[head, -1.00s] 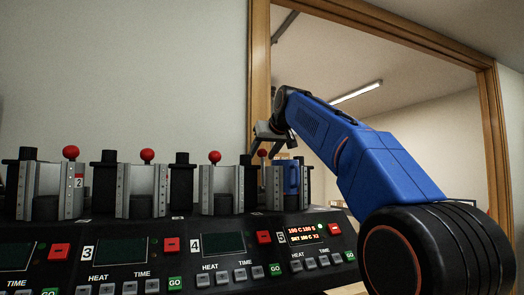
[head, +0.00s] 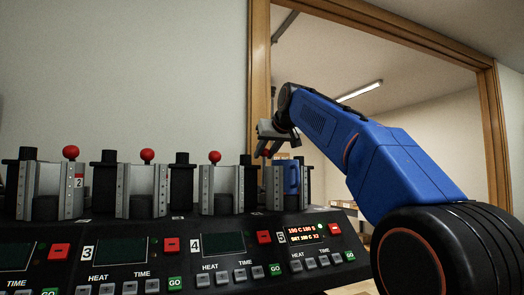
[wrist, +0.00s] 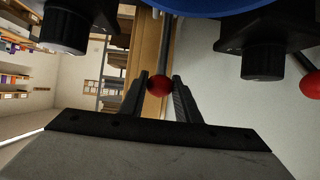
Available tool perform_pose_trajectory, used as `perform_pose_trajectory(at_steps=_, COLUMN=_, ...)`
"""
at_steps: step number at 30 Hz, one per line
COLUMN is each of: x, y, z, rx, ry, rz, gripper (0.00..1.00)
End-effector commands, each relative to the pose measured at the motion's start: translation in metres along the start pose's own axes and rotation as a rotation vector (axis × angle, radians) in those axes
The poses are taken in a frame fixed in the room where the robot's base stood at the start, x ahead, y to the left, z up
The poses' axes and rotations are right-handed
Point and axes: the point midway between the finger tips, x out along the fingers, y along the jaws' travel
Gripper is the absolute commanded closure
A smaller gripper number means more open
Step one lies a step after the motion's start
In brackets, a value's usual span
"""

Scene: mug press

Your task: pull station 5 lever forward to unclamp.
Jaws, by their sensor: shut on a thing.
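The station 5 lever has a red ball knob (wrist: 159,84) on a thin rod, seen in the wrist view between the two fingers. In the head view the knob (head: 265,153) shows just below my gripper (head: 270,138). My gripper (wrist: 160,82) is shut on the knob. A blue mug (head: 292,178) sits in the station 5 press, and its blue side (wrist: 225,7) fills the top of the wrist view. The station 5 display (head: 306,233) is lit with orange text. The lower part of the lever is mostly hidden in the head view.
Stations to the left have red-knobbed levers, such as station 4's (head: 215,157), standing close by. Black posts (wrist: 66,27) flank the lever in the wrist view. A wooden door frame (head: 260,70) is behind my arm.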

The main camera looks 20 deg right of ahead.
Motion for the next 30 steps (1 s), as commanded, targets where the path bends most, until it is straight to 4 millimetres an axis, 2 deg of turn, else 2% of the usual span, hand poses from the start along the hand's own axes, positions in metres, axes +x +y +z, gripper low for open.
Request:
perform_pose_trajectory(at_steps=10, x=-0.002, y=0.0, z=0.001, rx=0.0, ry=0.001, rz=0.0, gripper=0.81)
perform_pose_trajectory(at_steps=24, x=-0.019, y=0.0, z=0.013, rx=0.0, ry=0.001, rz=0.001, gripper=0.81)
perform_pose_trajectory(at_steps=30, x=-0.019, y=0.0, z=0.014, rx=0.0, ry=0.0, rz=0.0, gripper=0.81)
